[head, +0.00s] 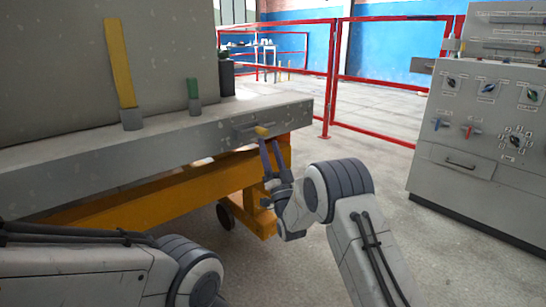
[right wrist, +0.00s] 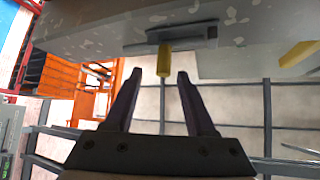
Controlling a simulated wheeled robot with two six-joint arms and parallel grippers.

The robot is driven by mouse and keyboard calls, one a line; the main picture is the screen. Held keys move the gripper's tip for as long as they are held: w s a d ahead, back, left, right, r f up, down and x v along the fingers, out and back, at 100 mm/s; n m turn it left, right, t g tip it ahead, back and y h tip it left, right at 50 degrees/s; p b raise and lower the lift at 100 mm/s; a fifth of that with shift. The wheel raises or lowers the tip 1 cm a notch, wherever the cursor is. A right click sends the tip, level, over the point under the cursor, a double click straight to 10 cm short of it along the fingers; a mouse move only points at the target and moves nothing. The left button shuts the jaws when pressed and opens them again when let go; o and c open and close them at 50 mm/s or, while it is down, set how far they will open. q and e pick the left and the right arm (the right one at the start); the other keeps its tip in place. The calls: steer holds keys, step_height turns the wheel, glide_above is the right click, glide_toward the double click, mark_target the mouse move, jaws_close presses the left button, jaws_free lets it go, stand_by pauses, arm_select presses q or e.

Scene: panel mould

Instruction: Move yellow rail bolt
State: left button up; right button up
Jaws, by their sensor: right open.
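The yellow rail bolt (head: 262,131) sticks out from a slot in the front face of the grey mould table's rail (head: 150,146). In the right wrist view the yellow bolt (right wrist: 164,60) hangs from a dark slotted plate (right wrist: 184,38), ahead of the fingers. My right gripper (head: 269,158) is open, just below the bolt in the head view. In the right wrist view the fingers of my right gripper (right wrist: 155,88) stand apart, with the bolt between their lines, near the tips.
A tall yellow bar (head: 119,62) and a short green one (head: 193,89) stand in grey sockets on the table. An orange wheeled frame (head: 180,195) is beneath. A grey control cabinet (head: 470,130) stands right. Red fencing (head: 333,75) is behind. Floor between is clear.

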steer(key=shift+p+v, duration=0.35)
steer(key=shift+v, duration=1.9)
